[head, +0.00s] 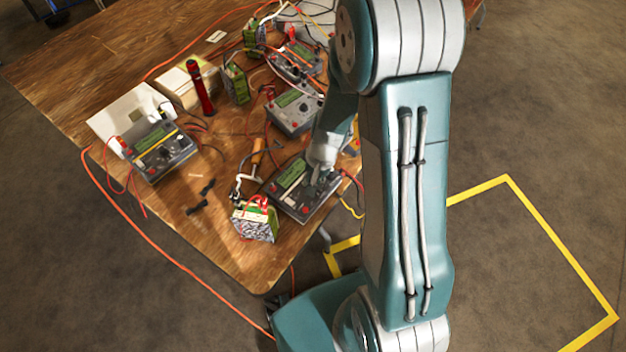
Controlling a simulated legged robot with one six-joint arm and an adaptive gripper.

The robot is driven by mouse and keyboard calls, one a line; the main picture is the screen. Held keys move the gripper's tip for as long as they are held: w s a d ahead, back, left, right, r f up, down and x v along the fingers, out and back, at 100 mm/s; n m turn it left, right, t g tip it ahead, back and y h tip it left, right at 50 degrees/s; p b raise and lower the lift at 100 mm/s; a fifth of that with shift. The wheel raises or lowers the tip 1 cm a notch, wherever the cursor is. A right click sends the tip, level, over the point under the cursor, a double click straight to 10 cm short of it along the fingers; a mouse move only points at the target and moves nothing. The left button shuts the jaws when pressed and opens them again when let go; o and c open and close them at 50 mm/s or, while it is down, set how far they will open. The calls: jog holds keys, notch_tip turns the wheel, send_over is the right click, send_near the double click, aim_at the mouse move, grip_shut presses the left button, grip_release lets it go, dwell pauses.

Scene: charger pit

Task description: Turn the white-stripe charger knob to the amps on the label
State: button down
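The white-stripe charger (287,203) is a grey box near the front right edge of the wooden table, with a pale stripe across its top. My gripper (316,183) is above the right part of this charger, over or close to its panel. The gripper is small here and partly merged with the arm, so its finger opening and any contact cannot be made out. The charger's knob is not clearly visible near the gripper. A battery pack (256,226) with red leads and a patterned side stands just left of the charger. No amps label can be read.
A yellow-stripe charger (168,157) sits at the left, and another grey charger (291,117) stands behind. Small black pieces (196,208) lie on the open table. Yellow floor tape (545,235) marks the right.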

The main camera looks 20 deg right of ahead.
jog(key=shift+m, duration=1)
jog(key=shift+c, duration=2.4)
grip_release()
notch_tip(320, 180, up, 12)
jog(key=d, duration=0.2)
jog(key=shift+d+f, duration=0.2)
jog(key=shift+f, duration=0.05)
